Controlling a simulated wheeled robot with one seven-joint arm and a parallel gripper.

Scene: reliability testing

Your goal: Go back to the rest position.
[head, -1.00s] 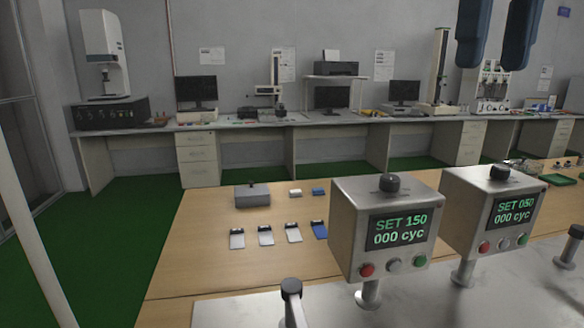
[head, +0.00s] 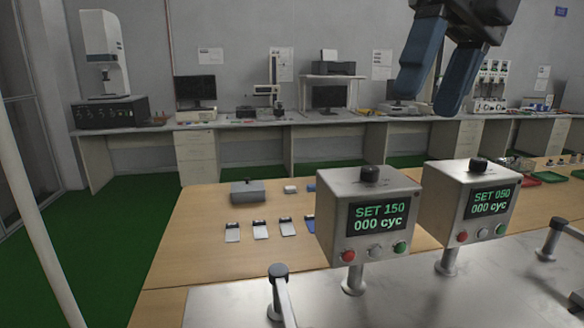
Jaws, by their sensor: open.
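My gripper (head: 431,88) shows at the upper right of the head view, raised high in the air. Its two blue fingers point down and stand apart, with nothing between them. It hangs above and beyond the two counter boxes and touches nothing.
Two metal counter boxes stand on posts, one reading SET 150 (head: 366,218) and one reading SET 050 (head: 471,207). A wooden table (head: 200,260) behind them holds a grey box (head: 247,193) and several small flat pieces. A long bench (head: 250,121) with instruments lines the back wall.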

